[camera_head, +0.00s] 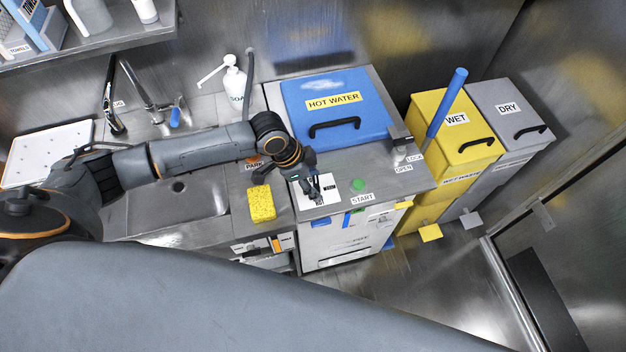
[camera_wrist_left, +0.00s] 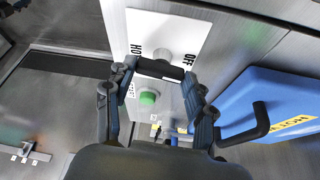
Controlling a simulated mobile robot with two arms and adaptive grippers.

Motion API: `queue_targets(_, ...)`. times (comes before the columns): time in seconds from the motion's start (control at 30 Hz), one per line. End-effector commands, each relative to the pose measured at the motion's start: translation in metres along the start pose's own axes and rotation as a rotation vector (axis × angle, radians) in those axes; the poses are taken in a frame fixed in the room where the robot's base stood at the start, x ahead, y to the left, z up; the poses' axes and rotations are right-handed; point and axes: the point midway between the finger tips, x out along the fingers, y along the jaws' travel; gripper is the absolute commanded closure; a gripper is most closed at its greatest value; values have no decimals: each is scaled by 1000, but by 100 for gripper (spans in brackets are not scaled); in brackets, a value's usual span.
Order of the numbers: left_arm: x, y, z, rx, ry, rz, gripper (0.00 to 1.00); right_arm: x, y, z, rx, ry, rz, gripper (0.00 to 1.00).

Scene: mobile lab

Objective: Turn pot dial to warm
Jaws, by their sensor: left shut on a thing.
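The pot dial (camera_wrist_left: 160,69) is a dark bar-shaped handle on a grey knob, in front of a white plate (camera_wrist_left: 185,30) marked HOT and OFF. My left gripper (camera_wrist_left: 156,79) is shut on the dial, one finger at each end of the bar. In the head view, my left gripper (camera_head: 313,188) is over the white plate (camera_head: 330,182) on the front of the hot water pot's counter, and it hides most of the dial. I cannot read a warm mark in either view. My right gripper is not in view.
A green START button (camera_head: 358,185) is just right of the plate. The blue HOT WATER lid (camera_head: 300,98) is behind. A yellow sponge (camera_head: 262,204) lies left by the sink (camera_head: 140,212). Yellow WET (camera_head: 420,100) and grey DRY (camera_head: 482,98) bins stand right.

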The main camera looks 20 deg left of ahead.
Motion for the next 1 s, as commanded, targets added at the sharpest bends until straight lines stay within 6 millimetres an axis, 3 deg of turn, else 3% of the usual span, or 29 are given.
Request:
queue_targets(0.37, 2, -4, 0, 314, 1, 132, 77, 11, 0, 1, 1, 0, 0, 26)
queue_targets(1.0, 4, -7, -3, 878, 1, 365, 77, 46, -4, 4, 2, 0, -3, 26)
